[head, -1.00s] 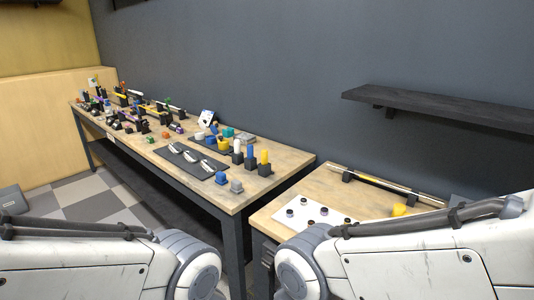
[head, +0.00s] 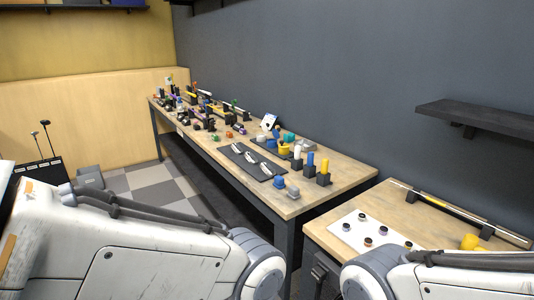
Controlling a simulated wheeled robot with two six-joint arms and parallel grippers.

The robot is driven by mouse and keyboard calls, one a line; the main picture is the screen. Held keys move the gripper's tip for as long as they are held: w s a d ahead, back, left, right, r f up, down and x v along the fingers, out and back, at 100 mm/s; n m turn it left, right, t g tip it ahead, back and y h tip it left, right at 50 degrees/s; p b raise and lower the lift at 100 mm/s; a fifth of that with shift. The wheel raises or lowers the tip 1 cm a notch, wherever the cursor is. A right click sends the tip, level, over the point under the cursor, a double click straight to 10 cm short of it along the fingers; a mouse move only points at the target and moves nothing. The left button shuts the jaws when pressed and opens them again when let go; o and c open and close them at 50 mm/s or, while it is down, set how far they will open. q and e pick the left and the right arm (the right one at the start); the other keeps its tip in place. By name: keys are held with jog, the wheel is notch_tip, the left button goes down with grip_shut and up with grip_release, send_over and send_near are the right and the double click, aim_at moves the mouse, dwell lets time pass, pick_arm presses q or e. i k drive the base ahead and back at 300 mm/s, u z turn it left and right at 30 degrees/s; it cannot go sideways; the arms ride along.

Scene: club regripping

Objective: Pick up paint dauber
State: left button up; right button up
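Three upright sticks stand in black blocks near the front right of the long wooden bench: a white one (head: 297,152), a blue one (head: 310,159) and a yellow-orange one (head: 325,166). They are too small for me to tell whether one is the paint dauber. Several small dark-rimmed pots, one of them here (head: 368,242), sit on a white sheet (head: 350,229) on the nearer bench. Both my arms show at the bottom, but neither gripper is in view.
The long bench (head: 345,183) carries many small items and a dark mat (head: 238,150) with silver tools. The nearer bench (head: 400,207) holds a club shaft (head: 460,211) and a yellow object (head: 469,241). A wall shelf (head: 480,115) is at right; a club rack (head: 38,172) stands left.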

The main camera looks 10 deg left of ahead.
aim_at(310, 156)
jog(key=u, duration=0.25)
jog(key=k, duration=0.45)
jog(key=u, duration=1.4)
jog(key=i, duration=1.8)
jog(key=z, duration=0.3)
jog(key=i, duration=0.95)
jog(key=z, duration=1.5)
jog(key=i, duration=0.8)
jog(key=z, duration=0.75)
